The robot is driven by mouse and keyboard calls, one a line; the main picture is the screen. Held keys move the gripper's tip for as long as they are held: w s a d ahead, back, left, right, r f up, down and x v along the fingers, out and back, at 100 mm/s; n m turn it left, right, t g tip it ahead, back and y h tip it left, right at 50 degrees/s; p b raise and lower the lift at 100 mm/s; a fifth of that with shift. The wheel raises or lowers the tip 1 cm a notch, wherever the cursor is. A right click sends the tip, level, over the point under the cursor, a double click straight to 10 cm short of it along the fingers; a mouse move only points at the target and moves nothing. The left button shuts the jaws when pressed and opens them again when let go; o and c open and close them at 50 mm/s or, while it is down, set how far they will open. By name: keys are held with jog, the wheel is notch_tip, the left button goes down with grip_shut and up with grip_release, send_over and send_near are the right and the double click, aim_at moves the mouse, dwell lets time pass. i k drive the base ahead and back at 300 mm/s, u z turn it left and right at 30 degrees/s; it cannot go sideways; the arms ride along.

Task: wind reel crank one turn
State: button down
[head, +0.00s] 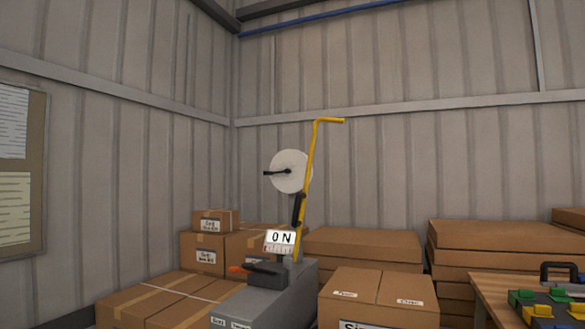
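A white round reel (291,171) stands upright in the middle of the head view, beside a yellow post. A dark crank (277,173) sits on its face, with its handle reaching to the left of the hub. The yellow post (309,180) is bent to the right at its top and rises from a grey machine (265,299). My gripper does not show in this view, so nothing can be seen touching the crank.
A wooden table (490,289) with green and yellow parts is at the lower right. Corrugated walls stand behind.

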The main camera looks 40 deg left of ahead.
aim_at(287, 171)
jog(key=k, duration=1.15)
jog(key=u, duration=1.1)
jog(key=i, duration=0.85)
